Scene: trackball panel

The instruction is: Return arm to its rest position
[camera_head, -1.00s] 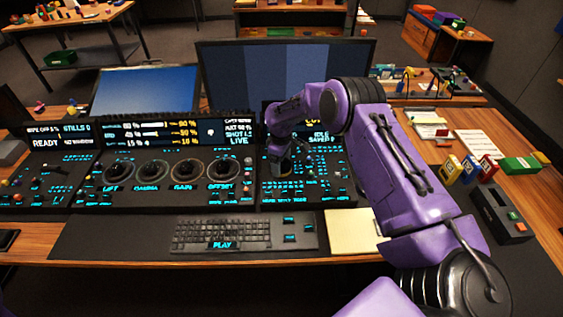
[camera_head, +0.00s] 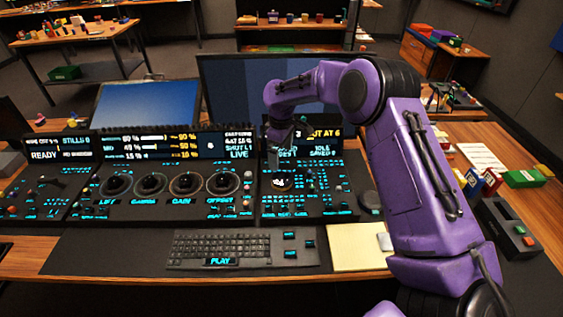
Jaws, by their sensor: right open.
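My purple right arm (camera_head: 425,170) comes in from the lower right and reaches over the desk to the right part of the control panel. Its wrist bends down, and my dark right gripper (camera_head: 281,157) hangs above a round control (camera_head: 283,181) on the right panel section (camera_head: 325,203). The gripper is open, small and dark against the panel, with nothing seen between its fingers. A gap shows between it and the panel. My left gripper is out of the frame.
The trackball panel (camera_head: 160,213) has several dials in a row. A keyboard (camera_head: 220,248) and a yellow pad (camera_head: 357,248) lie in front. Monitors (camera_head: 146,105) stand behind. Colored boxes (camera_head: 472,182) and a dark device (camera_head: 507,229) sit at the right, beside my arm.

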